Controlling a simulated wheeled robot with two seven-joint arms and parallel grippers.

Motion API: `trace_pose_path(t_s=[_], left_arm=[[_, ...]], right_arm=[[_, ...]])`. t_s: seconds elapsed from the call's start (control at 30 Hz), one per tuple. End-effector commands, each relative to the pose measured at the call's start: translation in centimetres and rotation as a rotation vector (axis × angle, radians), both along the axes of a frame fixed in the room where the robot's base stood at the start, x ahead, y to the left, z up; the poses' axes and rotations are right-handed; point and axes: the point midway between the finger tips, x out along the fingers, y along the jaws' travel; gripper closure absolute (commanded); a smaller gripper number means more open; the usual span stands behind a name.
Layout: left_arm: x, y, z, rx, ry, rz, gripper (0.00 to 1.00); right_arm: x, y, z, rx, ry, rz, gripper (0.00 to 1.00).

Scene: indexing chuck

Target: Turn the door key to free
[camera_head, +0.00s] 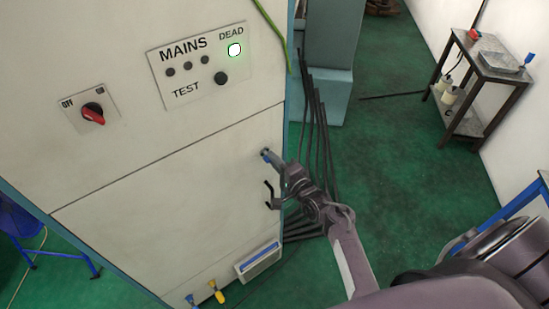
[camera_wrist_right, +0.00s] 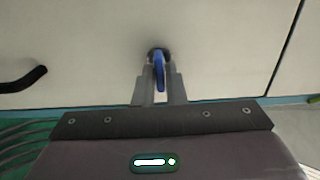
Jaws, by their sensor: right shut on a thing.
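The door key has a blue head (camera_wrist_right: 159,72) and sits in a dark round lock on the pale cabinet door; in the wrist view its head stands upright, edge on, between my fingers. In the head view the key (camera_head: 265,153) shows as a small blue spot at the lock. My right gripper (camera_head: 271,158) is shut on the key, and its fingers also show in the right wrist view (camera_wrist_right: 160,88). A black door handle (camera_head: 269,194) is below the key in the head view. My left gripper is not in view.
Blue and yellow padlock-like items (camera_head: 216,291) hang low. Black cables (camera_head: 316,130) run beside the cabinet.

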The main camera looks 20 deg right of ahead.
Motion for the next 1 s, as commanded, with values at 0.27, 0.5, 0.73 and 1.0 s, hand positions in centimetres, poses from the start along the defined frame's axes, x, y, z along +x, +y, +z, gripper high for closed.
trace_pose_path(t_s=[0.27,0.5,0.73,1.0], left_arm=[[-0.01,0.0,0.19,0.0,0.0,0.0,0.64],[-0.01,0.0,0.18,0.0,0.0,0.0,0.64],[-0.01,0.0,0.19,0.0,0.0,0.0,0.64],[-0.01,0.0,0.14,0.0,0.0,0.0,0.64]], right_arm=[[0.04,-0.02,0.04,0.029,0.005,-0.001,1.0],[0.03,-0.01,0.03,0.028,0.004,-0.001,1.0],[0.02,-0.02,0.02,0.028,0.004,-0.001,0.7],[-0.14,-0.04,-0.05,0.027,0.005,0.0,0.7]])
